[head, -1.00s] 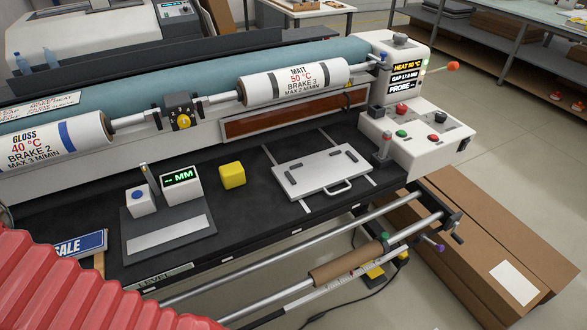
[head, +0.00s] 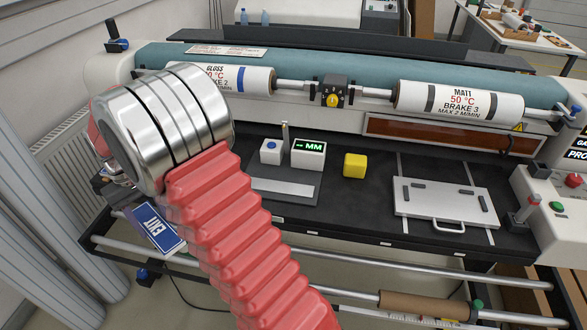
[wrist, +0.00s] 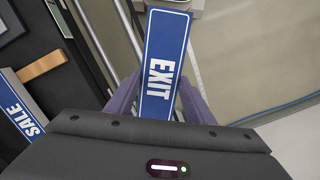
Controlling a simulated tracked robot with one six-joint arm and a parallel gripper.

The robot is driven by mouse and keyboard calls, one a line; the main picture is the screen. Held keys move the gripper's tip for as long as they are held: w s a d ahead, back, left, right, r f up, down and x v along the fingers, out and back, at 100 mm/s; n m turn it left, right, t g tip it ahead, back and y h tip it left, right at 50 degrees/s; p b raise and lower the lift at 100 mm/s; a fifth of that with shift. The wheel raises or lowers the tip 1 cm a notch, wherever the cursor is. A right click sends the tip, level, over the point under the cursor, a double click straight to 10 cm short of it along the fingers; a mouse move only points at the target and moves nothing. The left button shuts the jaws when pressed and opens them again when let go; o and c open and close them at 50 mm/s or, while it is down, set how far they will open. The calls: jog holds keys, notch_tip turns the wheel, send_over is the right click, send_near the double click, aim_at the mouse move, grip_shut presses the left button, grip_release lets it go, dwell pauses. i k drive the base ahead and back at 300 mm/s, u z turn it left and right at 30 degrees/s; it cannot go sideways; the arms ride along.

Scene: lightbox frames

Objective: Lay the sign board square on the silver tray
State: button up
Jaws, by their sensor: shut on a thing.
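A blue sign board with white EXIT lettering (wrist: 165,60) is held between the purple fingers of my gripper (wrist: 157,100) in the wrist view. In the head view the EXIT board (head: 155,228) shows tilted at the front left of the machine, left of my red arm, and the fingers there cannot be made out. The silver tray (head: 428,199), with dark corner blocks and a front handle, lies on the black bed at the right, well apart from the board. A second blue board, reading SALE (wrist: 22,115), lies at the left of the wrist view.
A yellow cube (head: 354,165), a gauge reading MM (head: 309,154) and a white block (head: 271,151) stand on the bed between my arm and the tray. Rollers (head: 460,100) run behind. A control box (head: 550,205) stands right of the tray.

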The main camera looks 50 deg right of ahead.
aim_at(445, 201)
jog(key=z, duration=0.1)
jog(key=k, duration=2.1)
jog(key=z, duration=0.85)
jog(key=i, duration=1)
